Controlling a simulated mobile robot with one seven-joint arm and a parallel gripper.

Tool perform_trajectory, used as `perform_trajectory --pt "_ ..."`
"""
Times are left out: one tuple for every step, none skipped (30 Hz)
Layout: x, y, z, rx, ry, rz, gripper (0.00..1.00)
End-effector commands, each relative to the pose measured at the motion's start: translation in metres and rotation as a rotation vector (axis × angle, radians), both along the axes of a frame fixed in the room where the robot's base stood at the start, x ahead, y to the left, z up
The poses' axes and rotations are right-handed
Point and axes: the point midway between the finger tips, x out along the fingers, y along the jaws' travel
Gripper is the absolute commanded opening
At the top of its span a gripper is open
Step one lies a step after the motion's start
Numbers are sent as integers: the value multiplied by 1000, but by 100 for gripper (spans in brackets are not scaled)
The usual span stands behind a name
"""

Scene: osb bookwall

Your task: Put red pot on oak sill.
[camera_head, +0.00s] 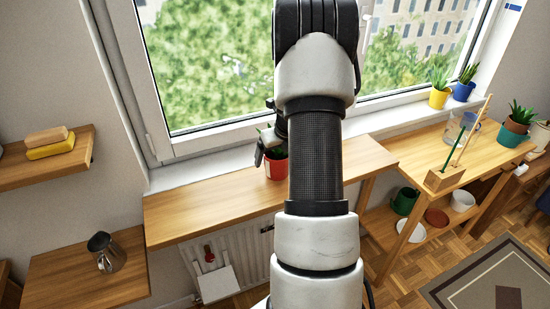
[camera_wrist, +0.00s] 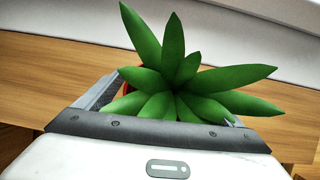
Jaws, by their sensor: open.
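The red pot (camera_head: 276,168) holds a spiky green plant and stands upright on the oak sill (camera_head: 205,214), the wooden board below the window. My gripper (camera_head: 267,152) is at the pot, partly hidden behind my arm. In the wrist view the green leaves (camera_wrist: 180,75) fill the space in front of my open gripper (camera_wrist: 165,108). Only a sliver of the red pot (camera_wrist: 127,89) shows there beside the left finger. The leaves hide most of the right finger, so I cannot tell whether either finger touches the pot.
Yellow (camera_head: 439,98) and blue (camera_head: 463,91) pots stand on the white window ledge. A metal jug (camera_head: 106,254) stands on the low left shelf. The oak sill's left part is clear.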

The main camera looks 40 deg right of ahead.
Motion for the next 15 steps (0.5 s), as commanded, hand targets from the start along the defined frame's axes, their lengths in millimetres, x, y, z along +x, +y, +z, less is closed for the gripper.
perform_trajectory --pt "-4 0 12 -2 -3 -1 88" --pt "-6 1 17 -1 -3 0 88" --pt "-9 2 26 -3 -4 -1 88" --pt "-12 2 32 -2 -3 -1 88" --pt "-15 3 38 -3 -3 0 88" --pt "-18 4 46 -2 -4 1 88" --pt "-21 5 52 -2 -4 1 88" --pt "-24 5 58 -2 -2 1 88" --pt "-27 5 65 -2 -3 1 88" --pt "-29 6 70 -2 -3 1 88" --pt "-31 6 74 -1 -3 0 88" --pt "-34 7 79 -1 -2 1 88" --pt "-35 8 83 -1 -2 1 88" --pt "-37 8 86 -1 -2 1 88" --pt "-39 8 89 0 0 0 88"
